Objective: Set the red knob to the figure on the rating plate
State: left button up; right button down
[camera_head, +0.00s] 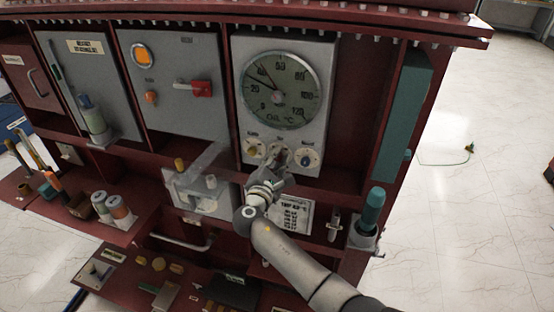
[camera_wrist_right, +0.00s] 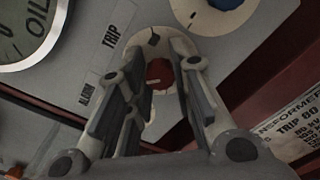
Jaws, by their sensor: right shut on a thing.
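The red knob (camera_wrist_right: 158,76) sits on a round white dial under the label TRIP in the right wrist view, between the fingers of my right gripper (camera_wrist_right: 161,58). In the head view my right gripper (camera_head: 279,160) is at the middle knob below the oil gauge (camera_head: 279,91) and hides the red knob. The fingers are shut on the knob. The rating plate (camera_head: 291,214) is below the gauge panel. My left gripper is not in view.
A yellow knob (camera_head: 252,149) and a blue knob (camera_head: 308,158) flank the gripper closely. A red switch handle (camera_head: 201,89) is on the panel to the left. A teal cylinder (camera_head: 373,207) stands at the right edge. Small parts lie on the lower shelf.

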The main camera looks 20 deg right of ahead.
jog(key=shift+f, duration=0.15)
jog(key=c, duration=1.3)
grip_release()
jog(key=shift+o, duration=0.2)
jog(key=shift+s+a, duration=0.1)
jog(key=v, duration=1.1)
jog(key=shift+s+a, duration=0.25)
jog(key=shift+s, duration=0.05)
